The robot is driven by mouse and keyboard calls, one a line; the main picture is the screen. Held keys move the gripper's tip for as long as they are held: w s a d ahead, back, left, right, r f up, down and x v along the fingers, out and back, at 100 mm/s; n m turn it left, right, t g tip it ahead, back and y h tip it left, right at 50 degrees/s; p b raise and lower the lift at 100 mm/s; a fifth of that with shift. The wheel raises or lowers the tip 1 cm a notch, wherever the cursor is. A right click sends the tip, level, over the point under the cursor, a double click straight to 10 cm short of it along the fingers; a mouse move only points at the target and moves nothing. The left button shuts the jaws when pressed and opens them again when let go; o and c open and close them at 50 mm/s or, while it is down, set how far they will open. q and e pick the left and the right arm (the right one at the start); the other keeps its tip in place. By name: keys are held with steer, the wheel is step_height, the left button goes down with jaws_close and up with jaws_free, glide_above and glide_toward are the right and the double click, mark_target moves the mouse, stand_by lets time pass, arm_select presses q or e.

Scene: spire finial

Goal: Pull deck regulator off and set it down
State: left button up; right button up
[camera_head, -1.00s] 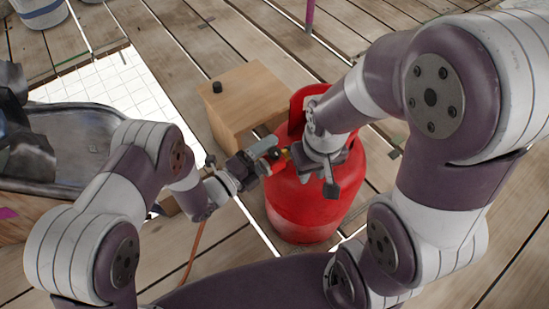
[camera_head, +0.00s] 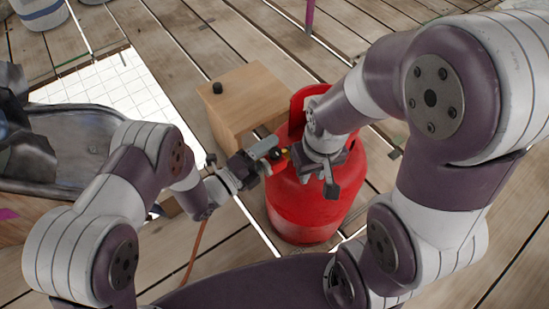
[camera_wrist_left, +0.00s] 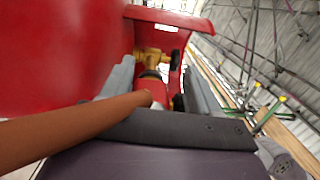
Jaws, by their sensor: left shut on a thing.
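The red gas cylinder (camera_head: 300,208) stands upright on the deck; its collar wall also shows in the left wrist view (camera_wrist_left: 60,50). A brass valve (camera_wrist_left: 155,62) sits inside the collar opening. My left gripper (camera_head: 270,157) is shut on the regulator (camera_wrist_left: 151,88), which lies between the fingers in front of the valve. An orange hose (camera_wrist_left: 70,125) runs back from it. I cannot tell whether the regulator still touches the valve. My right gripper (camera_head: 326,172) is at the collar; its fingers are largely hidden by the wrist, so its opening is unclear.
A dark tray (camera_head: 75,140) lies at the left beside a white gridded sheet (camera_head: 125,85). Bare planks lie left of the cylinder, crossed by the hose (camera_head: 196,250).

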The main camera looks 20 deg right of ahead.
mark_target(265, 169)
arm_select(q)
steer(key=shift+s+d+f+m+g, duration=0.15)
steer(key=shift+s+f+g, duration=0.2)
steer(key=shift+s, duration=0.2)
steer(key=shift+s+d+f+m+g, duration=0.1)
steer(key=shift+s+f+m+g, duration=0.15)
steer(key=shift+s, duration=0.25)
steer(key=shift+s+d+f+m+g, duration=0.15)
steer(key=shift+s+f+g, duration=0.2)
steer(key=shift+s, duration=0.2)
steer(key=shift+c, duration=0.6)
steer(key=shift+a, duration=0.1)
jaws_close()
steer(key=shift+s+r, duration=0.1)
steer(key=shift+s, duration=0.1)
steer(key=shift+s+a+r, duration=0.15)
steer(key=shift+a, duration=0.3)
steer(key=shift+a+r+p, duration=0.2)
steer(key=shift+a+p, duration=0.2)
steer(key=shift+a, duration=0.3)
steer(key=shift+v, duration=1.45)
